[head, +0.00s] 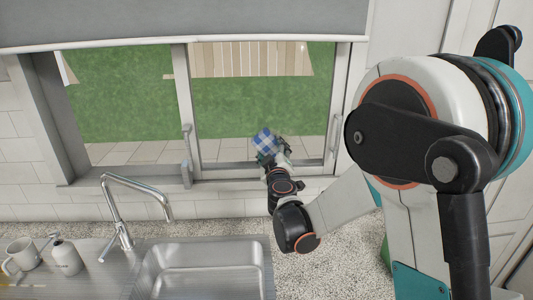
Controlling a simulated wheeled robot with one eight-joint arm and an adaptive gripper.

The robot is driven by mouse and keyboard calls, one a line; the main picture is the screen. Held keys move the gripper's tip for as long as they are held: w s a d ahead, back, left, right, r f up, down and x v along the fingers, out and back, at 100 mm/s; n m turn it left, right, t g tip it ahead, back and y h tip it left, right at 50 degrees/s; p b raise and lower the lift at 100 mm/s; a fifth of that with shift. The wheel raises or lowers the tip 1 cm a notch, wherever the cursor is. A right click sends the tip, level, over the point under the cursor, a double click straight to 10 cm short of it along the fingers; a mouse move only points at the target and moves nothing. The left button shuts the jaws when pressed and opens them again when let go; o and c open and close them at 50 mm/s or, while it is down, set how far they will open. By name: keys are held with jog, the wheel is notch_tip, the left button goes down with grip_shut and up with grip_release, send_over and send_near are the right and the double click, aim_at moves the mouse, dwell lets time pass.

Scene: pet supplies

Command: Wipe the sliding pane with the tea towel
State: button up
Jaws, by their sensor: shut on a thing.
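The sliding window has two panes, with a handled frame upright between them. The right sliding pane (235,112) shows grass and decking through its glass. My gripper (270,155) is at the lower middle of this right pane. It is shut on a blue and white checked tea towel (264,140), which is bunched at the fingertips in front of the glass. Whether the towel touches the glass cannot be told from this view. The fingers are partly hidden by the towel and wrist.
A steel sink (205,268) and a tall tap (125,205) stand below the window. A white mug (20,257) and a soap dispenser (67,257) are at the left. A grey blind (180,18) hangs above. The speckled counter right of the sink is clear.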

aim_at(264, 146)
jog(key=shift+d+b, duration=0.85)
jog(key=shift+d, duration=3.8)
jog(key=shift+w, duration=0.15)
jog(key=shift+a, duration=0.1)
jog(key=shift+a+r+b, duration=0.1)
jog(key=shift+a+b, duration=0.75)
jog(key=shift+a, duration=5.15)
jog(key=shift+r+p, duration=0.6)
jog(key=shift+r, duration=0.35)
jog(key=shift+d+b, duration=0.7)
jog(key=shift+d, duration=5.4)
jog(key=shift+a+b, duration=0.45)
jog(key=shift+a, duration=3.8)
